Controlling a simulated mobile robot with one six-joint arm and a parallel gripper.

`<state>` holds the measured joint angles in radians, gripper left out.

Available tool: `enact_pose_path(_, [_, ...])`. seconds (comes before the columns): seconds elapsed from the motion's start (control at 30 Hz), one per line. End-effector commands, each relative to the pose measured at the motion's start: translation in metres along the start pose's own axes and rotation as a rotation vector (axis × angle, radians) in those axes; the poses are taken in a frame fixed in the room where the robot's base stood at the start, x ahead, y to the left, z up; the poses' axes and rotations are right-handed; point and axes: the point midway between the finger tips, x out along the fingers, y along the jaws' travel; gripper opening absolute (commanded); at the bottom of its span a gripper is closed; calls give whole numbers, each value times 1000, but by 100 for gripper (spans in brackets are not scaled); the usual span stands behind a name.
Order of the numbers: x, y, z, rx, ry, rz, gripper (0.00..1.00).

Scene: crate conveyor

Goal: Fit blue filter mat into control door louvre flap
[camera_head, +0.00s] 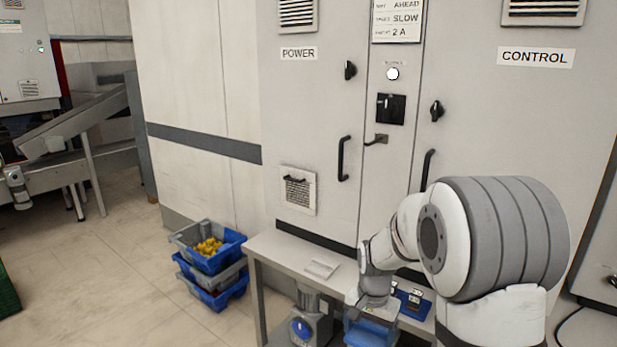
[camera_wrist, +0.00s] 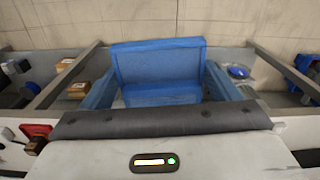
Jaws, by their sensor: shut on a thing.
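My gripper (camera_head: 369,318) is low over the bench, partly cut off by the bottom edge of the head view. In the wrist view my gripper (camera_wrist: 160,84) has its two blue fingers on either side of a flat blue panel, the blue filter mat (camera_wrist: 158,62), and is shut on it. In the head view, mat and fingers blur into one blue shape. The control door (camera_head: 535,105) is the closed grey cabinet door at right, with a dark handle. A louvre (camera_head: 545,8) shows at its top; its lower part is hidden behind my arm.
The bench (camera_head: 285,262) stands before the cabinet, with a pale tray (camera_head: 322,268) and blue labelled items (camera_head: 412,303) on top. The power door has a lower louvre flap (camera_head: 298,205). Stacked crates (camera_head: 232,262) stand left of the bench.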

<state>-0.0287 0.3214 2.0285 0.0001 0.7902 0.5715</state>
Motion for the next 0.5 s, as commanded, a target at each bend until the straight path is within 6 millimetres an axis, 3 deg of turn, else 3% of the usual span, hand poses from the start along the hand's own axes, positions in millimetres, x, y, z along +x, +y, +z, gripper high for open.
enact_pose_path(0.5, [52,4,-9,-443,-7,3,61])
